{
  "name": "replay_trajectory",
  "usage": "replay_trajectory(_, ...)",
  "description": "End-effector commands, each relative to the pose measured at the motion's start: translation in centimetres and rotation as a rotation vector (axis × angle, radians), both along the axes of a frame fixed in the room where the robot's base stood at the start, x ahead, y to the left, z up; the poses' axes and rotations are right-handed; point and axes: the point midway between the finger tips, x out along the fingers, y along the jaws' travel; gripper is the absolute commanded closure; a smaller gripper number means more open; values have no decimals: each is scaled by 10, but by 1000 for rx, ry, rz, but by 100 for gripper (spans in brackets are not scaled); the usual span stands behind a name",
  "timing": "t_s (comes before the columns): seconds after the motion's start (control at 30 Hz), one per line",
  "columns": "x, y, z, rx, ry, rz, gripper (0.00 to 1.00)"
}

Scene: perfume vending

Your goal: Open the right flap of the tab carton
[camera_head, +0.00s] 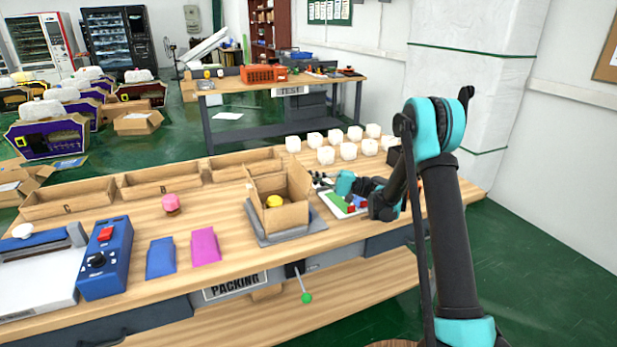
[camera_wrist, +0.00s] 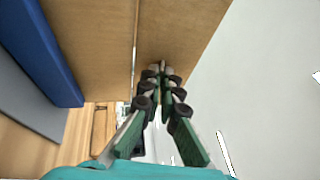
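The tab carton (camera_head: 290,215) is a brown cardboard box on a grey plate (camera_head: 262,238), in the middle of the packing table. Its top is open, with flaps standing up, and a yellow round item (camera_head: 273,201) sits inside. My gripper (camera_head: 322,181) is just right of the carton in the head view, small and partly hidden by my arm. In the wrist view, my gripper's fingertips (camera_wrist: 160,72) are close together in front of brown cardboard (camera_wrist: 180,30) with a seam. Nothing shows between them. I cannot tell whether they touch it.
A white tray (camera_head: 334,208) with coloured pieces lies right of the carton, beneath my wrist. Several white blocks (camera_head: 348,151) stand behind it. Wooden bins (camera_head: 163,184) line the back left. Blue (camera_head: 161,258) and magenta (camera_head: 206,246) packets lie left of the carton, with clear tabletop around them.

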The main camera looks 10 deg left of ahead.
Motion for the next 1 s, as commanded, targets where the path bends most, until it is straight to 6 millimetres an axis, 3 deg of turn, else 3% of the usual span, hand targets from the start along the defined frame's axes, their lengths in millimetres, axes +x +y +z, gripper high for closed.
replay_trajectory(0.53, 0, 0, -1, 17, 13, 0, 100)
replay_trajectory(0.63, 0, 0, -1, 17, 13, 0, 88)
replay_trajectory(1.0, 2, -6, -2, 17, 12, -2, 88)
